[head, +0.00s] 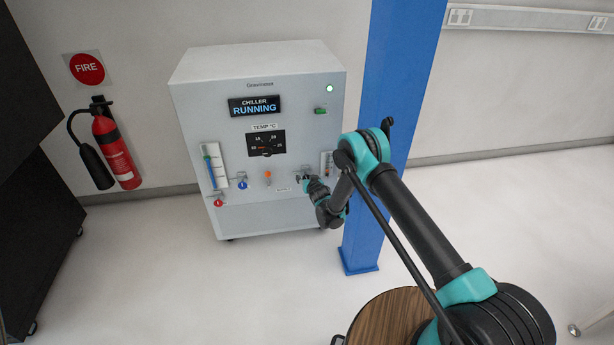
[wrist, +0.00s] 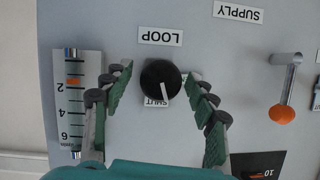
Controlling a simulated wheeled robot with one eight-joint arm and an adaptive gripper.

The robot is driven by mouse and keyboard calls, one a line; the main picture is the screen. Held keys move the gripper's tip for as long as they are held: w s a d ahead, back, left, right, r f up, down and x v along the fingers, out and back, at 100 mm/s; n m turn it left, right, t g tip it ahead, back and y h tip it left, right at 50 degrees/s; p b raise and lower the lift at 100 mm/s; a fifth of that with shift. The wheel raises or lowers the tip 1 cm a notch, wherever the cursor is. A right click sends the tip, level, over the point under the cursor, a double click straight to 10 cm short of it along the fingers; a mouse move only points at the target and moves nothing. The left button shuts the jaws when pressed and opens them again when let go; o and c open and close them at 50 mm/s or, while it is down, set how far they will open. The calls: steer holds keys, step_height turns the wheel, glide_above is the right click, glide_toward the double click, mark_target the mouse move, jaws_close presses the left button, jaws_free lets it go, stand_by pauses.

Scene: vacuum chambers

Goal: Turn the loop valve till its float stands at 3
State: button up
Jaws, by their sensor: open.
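The loop valve is a black round knob (wrist: 160,82) with a white pointer line, under an upside-down LOOP label (wrist: 160,37) in the wrist view. Its pointer slants down and slightly right, by a partly covered SHUT label (wrist: 156,102). My gripper (wrist: 157,84) is open, with one green-padded finger on each side of the knob and gaps between. The loop flow meter (wrist: 92,125) is left of it, its orange float (wrist: 73,81) close to the 2 mark, slightly toward the zero end. In the head view my gripper (head: 306,180) hides the knob beside the small meter (head: 327,163).
The grey chiller cabinet (head: 258,90) reads RUNNING. An orange-tipped lever (wrist: 282,114) under SUPPLY and a dark gauge (wrist: 258,165) lie right in the wrist view. Blue (head: 242,184) and red (head: 218,201) valves sit left on the panel. A blue column (head: 385,130) stands close right.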

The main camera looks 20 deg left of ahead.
steer(key=shift+c, duration=0.6)
steer(key=c, duration=1.1)
steer(key=shift+o, duration=0.2)
steer(key=shift+a+n+t+h, duration=0.1)
steer(key=shift+n+t+h, duration=0.55)
steer(key=shift+n, duration=0.65)
steer(key=o, duration=1.2)
step_height(320, 180, up, 10)
